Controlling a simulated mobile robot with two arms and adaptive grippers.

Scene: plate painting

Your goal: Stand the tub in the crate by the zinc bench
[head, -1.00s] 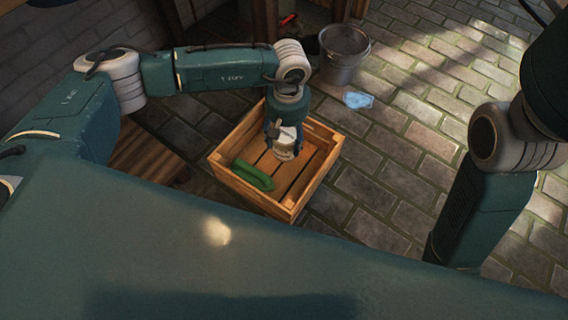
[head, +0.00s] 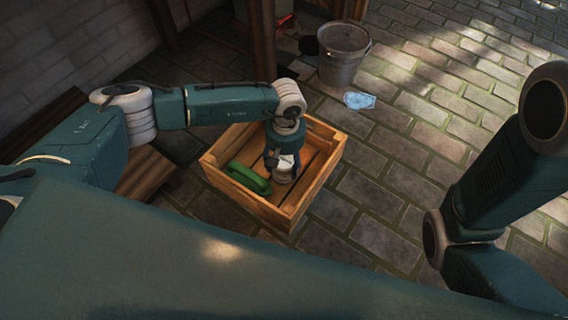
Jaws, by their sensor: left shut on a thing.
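The wooden crate (head: 263,210) stands on the brick floor in the head view. My left gripper (head: 281,163) points down inside the crate and is shut on a small whitish tub (head: 284,176). The tub looks upright and low in the crate, to the right of a green object (head: 249,179). I cannot tell whether its base touches the crate floor. My arm and gripper hide part of the crate's far side and the top of the tub. My right gripper is out of view; only its arm shows at the right.
A metal bucket (head: 343,58) stands behind the crate to the right. A light blue cloth-like piece (head: 359,100) lies on the floor near it. Wooden posts (head: 262,40) stand at the back. The brick floor right of the crate is clear.

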